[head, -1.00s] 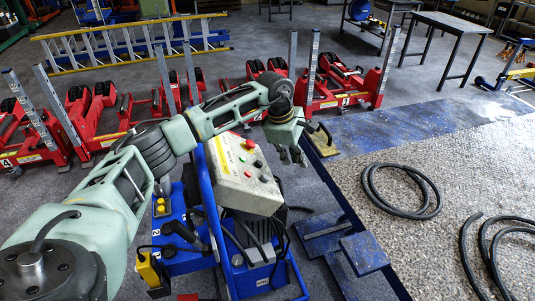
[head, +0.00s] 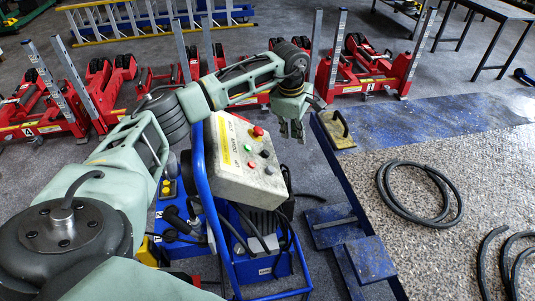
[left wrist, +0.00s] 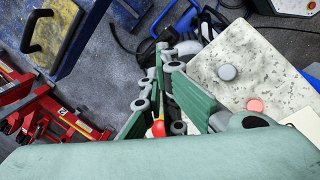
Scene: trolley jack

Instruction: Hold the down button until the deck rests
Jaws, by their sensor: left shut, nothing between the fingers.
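The control box (head: 224,184), with a pale speckled face, stands on a blue trolley frame (head: 200,190). My left gripper (head: 291,132) is shut and empty, just right of the box, fingers pointing downward and apart from the buttons. In the left wrist view, the box face shows a grey button (left wrist: 227,72) and a pinkish-red button (left wrist: 255,105) right of the fingers. My right gripper is not visible. I cannot tell which surface is the deck.
Red wheel lifts (head: 365,72) and a yellow ladder (head: 150,22) lie behind. A blue beam with flat pads (head: 331,226) runs right of the trolley. A black-handled pad (head: 336,130) and coiled hoses (head: 420,216) lie at the right. Cables hang below the box.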

